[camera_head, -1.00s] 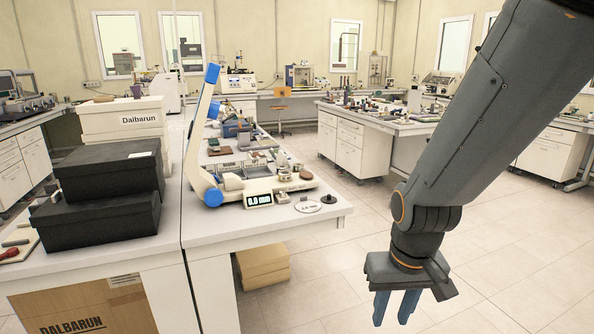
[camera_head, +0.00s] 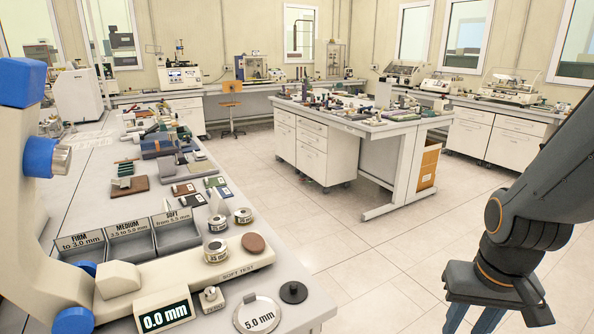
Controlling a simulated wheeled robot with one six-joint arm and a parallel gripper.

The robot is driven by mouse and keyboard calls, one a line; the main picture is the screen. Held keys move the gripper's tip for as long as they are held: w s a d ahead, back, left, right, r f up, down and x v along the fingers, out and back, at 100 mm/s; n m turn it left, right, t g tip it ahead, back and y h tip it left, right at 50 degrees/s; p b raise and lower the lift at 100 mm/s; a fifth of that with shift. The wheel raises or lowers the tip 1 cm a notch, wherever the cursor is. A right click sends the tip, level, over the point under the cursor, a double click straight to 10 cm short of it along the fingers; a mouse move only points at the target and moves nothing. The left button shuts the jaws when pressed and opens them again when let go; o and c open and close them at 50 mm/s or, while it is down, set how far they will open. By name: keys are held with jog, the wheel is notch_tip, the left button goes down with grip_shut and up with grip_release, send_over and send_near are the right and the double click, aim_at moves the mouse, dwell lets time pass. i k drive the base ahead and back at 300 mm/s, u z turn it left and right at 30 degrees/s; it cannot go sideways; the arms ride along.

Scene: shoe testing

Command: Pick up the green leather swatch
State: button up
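Several small flat swatches lie on the left workbench (camera_head: 85,185). A small dark green piece (camera_head: 215,181) lies among the pale-labelled swatches right of the brown one. Another small green piece (camera_head: 123,183) rests at the upper edge of a brown swatch (camera_head: 130,190). I cannot tell at this size which is the green leather swatch. My gripper (camera_head: 473,322) is at the lower right, over the floor, far from the swatches.
A testing device with a 0.0 mm display (camera_head: 165,317) and grey bins marked FIRM, MEDIUM and SOFT (camera_head: 132,243) stand on the near bench. A white island table (camera_head: 375,127) stands beyond. Tiled floor (camera_head: 330,225) between them is clear.

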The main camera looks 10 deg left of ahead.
aim_at(218, 181)
jog(key=z, duration=0.35)
jog(key=i, duration=1.65)
jog(key=u, duration=1.2)
jog(key=i, duration=0.65)
jog(key=u, duration=1.05)
jog(key=i, duration=1.2)
jog(key=u, duration=0.25)
